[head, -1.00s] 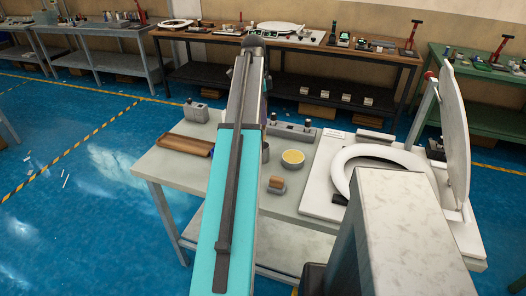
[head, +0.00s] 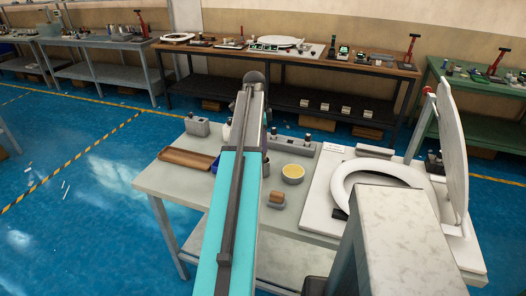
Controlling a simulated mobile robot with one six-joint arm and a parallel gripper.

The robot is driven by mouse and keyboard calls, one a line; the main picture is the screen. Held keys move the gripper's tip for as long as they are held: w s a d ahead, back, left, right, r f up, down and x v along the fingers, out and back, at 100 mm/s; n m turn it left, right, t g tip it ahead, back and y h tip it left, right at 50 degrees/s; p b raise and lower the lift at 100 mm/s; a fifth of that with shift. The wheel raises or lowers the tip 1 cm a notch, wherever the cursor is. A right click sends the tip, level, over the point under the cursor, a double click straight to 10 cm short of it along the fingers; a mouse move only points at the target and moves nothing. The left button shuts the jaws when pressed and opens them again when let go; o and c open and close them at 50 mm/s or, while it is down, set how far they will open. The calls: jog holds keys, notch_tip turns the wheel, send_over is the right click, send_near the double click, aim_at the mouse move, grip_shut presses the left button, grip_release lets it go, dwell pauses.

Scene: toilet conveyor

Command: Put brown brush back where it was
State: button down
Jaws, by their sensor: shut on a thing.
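My arm reaches from the bottom centre over the grey work table (head: 160,187). My gripper is not visible; the arm's far end hides that area. A small block with a brown top and a grey lower part (head: 276,199) stands on the table right of my arm, near the front. I cannot tell whether it is a brush. No other brown brush is plainly visible; anything held in my gripper is hidden behind the arm.
A brown wooden tray (head: 187,159) lies at the table's left. A yellow-filled bowl (head: 292,173) and a grey control box (head: 289,146) stand right of my arm. A white toilet seat with raised lid (head: 455,150) is at the right. The table's front left is clear.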

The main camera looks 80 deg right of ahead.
aim_at(264, 156)
jog(key=shift+f+p, duration=0.45)
jog(key=shift+f, duration=1.3)
jog(key=shift+f, duration=0.1)
jog(key=c, duration=1.6)
grip_release()
jog(key=shift+w+a+r+b, duration=0.1)
jog(key=shift+w+r+b, duration=0.25)
jog(key=shift+r, duration=1.7)
jog(key=shift+w+r+b, duration=0.1)
jog(key=shift+r+b, duration=0.4)
jog(key=shift+r, duration=1.5)
jog(key=shift+w+a+r+b, duration=0.1)
jog(key=shift+w+r+b, duration=0.25)
jog(key=shift+r, duration=1.7)
